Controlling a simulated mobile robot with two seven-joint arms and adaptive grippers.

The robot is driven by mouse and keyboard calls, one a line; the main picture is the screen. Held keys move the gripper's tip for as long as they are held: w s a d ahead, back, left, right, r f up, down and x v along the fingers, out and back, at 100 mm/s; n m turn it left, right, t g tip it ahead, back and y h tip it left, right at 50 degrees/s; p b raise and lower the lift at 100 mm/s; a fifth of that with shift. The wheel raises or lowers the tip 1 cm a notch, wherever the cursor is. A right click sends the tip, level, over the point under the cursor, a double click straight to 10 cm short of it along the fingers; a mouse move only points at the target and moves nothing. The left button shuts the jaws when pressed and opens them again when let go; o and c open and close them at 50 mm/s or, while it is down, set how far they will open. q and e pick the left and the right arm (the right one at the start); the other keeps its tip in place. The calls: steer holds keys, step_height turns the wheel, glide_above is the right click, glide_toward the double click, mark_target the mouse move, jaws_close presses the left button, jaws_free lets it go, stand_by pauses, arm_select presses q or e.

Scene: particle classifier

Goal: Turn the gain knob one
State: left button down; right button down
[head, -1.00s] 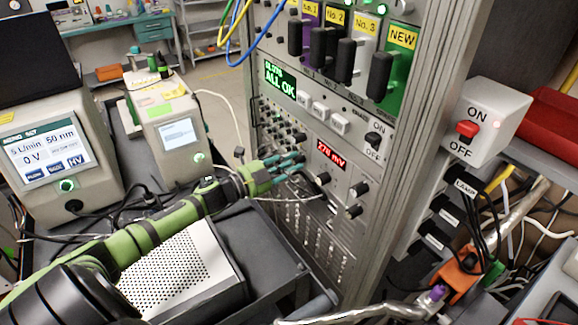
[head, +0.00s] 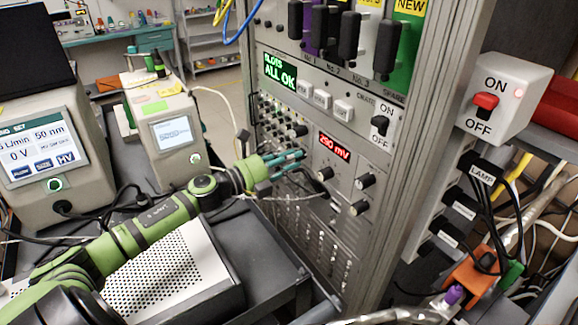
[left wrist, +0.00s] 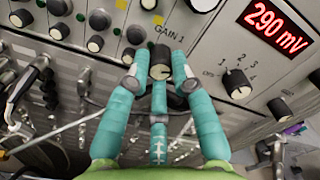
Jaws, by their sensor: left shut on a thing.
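My left gripper (head: 300,156) reaches the front panel of the rack from the left, its teal fingers at the panel. In the left wrist view my gripper (left wrist: 158,72) has its fingers closed around the dark GAIN 1 knob (left wrist: 161,58), two at the sides and one below. The knob has a light cap and sits under the fingertips. In the head view the fingers hide this knob. The red display (head: 334,146) reads 290 mV; it also shows in the left wrist view (left wrist: 275,28). My right gripper is not in view.
More knobs (head: 325,174) sit close to the right of the fingers, and a numbered selector knob (left wrist: 237,83) shows in the left wrist view. Cables hang below the gripper (left wrist: 70,75). A perforated metal box (head: 165,270) lies under my left arm.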

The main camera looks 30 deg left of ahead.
arm_select(q)
steer(key=shift+m+b, duration=0.7)
steer(key=shift+m, duration=0.4)
steer(key=shift+r, duration=0.1)
steer(key=c, duration=1.1)
jaws_free()
steer(key=shift+o, duration=0.2)
steer(key=v, duration=1.2)
